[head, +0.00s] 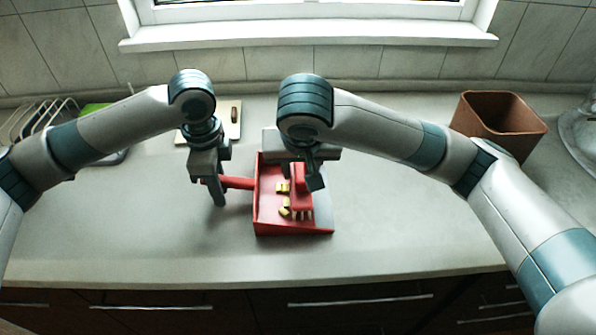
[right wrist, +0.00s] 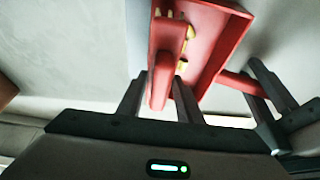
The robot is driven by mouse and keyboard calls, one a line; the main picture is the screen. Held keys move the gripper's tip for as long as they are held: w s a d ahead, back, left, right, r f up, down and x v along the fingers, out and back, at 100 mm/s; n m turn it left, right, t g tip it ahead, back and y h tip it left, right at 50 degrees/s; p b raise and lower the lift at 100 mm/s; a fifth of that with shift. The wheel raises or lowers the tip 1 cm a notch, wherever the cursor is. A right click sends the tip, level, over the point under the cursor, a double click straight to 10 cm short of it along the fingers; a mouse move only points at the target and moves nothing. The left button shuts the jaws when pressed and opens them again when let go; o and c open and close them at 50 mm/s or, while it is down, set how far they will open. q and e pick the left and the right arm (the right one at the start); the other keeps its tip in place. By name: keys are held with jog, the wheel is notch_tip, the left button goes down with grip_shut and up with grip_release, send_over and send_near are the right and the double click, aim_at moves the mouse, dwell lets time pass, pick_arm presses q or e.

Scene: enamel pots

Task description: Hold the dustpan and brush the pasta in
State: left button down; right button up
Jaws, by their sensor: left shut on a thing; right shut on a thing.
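The red dustpan (head: 266,212) lies on the counter in the middle of the head view, its open side with a grey lip facing right. My left gripper (head: 215,192) is shut on its red handle (head: 237,183). My right gripper (head: 314,180) is shut on the red brush (head: 301,188), which is over the dustpan with its pale bristles down. Several yellow pasta pieces (head: 284,207) are inside the dustpan, left of the brush. The right wrist view shows the brush (right wrist: 160,65) between my right fingers and the dustpan (right wrist: 215,50) beside it. The brush and right gripper hide part of the dustpan.
A brown bin (head: 500,125) stands at the back right. A board with a brown-handled thing (head: 235,115) and a wire rack (head: 45,115) are at the back left. A grey sink edge (head: 580,130) is at far right. The front counter is clear.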

jog(key=shift+d+r, duration=0.35)
jog(key=shift+r, duration=0.6)
jog(key=shift+d+r, duration=0.3)
jog(key=shift+r, duration=0.6)
pick_arm(q)
jog(key=c, duration=1.5)
grip_release()
jog(key=shift+c, duration=0.2)
notch_tip(320, 180, up, 12)
notch_tip(320, 180, up, 6)
jog(key=p, duration=0.8)
pick_arm(e)
notch_tip(320, 180, up, 8)
jog(key=shift+r, duration=0.15)
